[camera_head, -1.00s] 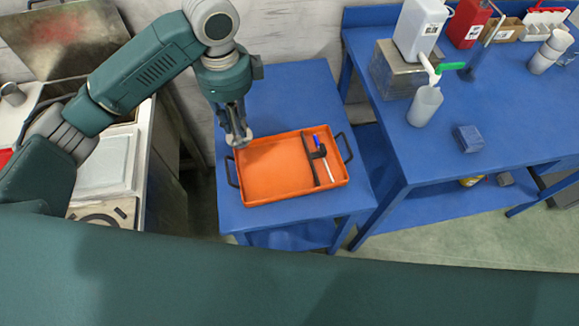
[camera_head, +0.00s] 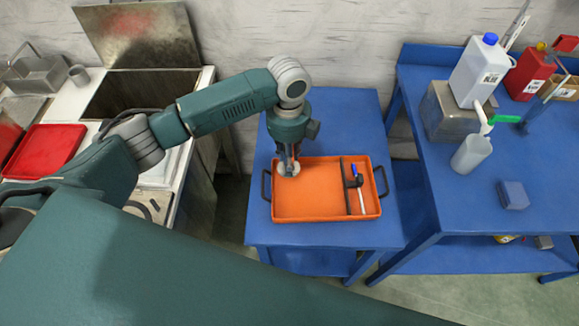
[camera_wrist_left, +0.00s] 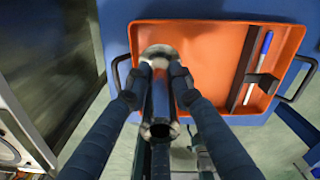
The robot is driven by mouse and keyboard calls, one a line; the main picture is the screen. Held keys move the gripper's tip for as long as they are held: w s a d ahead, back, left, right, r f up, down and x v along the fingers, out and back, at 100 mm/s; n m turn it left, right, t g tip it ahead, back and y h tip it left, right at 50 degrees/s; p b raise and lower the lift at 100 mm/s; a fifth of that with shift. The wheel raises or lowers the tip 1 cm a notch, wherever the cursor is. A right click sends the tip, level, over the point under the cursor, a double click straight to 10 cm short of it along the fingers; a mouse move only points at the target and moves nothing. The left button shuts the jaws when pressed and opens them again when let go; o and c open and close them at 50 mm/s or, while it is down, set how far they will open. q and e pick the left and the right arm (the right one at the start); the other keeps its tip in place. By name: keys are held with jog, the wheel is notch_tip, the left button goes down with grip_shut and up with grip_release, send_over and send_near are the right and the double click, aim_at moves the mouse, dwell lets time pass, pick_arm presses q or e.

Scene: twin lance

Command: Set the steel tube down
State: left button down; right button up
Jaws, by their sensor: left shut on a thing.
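The steel tube (camera_wrist_left: 160,98) is a shiny hollow cylinder with a wider flanged end. My left gripper (camera_wrist_left: 164,78) is shut on it, with one dark finger on each side. In the head view, my left gripper (camera_head: 288,158) points down at the back left part of the orange tray (camera_head: 310,203), with the tube's round end (camera_head: 289,170) showing below the fingers. I cannot tell whether the tube touches the tray floor. The tray also shows in the left wrist view (camera_wrist_left: 205,60). My right gripper is not in view.
The tray stands on a blue table (camera_head: 340,115) and has dark side handles. A dark divider (camera_head: 346,188) sets off its right side, where a blue-and-white pen (camera_head: 359,186) lies in a dark holder. The tray's middle is clear. A blue bench (camera_head: 455,190) with bottles stands at right.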

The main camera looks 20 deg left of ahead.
pick_arm(q)
jog(key=shift+f, duration=0.9)
notch_tip(320, 180, down, 4)
jog(key=shift+f, duration=0.15)
jog(key=c, duration=1.5)
grip_release()
jog(key=shift+f, duration=0.15)
notch_tip(320, 180, up, 12)
jog(key=shift+r+b, duration=0.2)
jog(key=shift+b, duration=0.1)
jog(key=shift+f, duration=0.1)
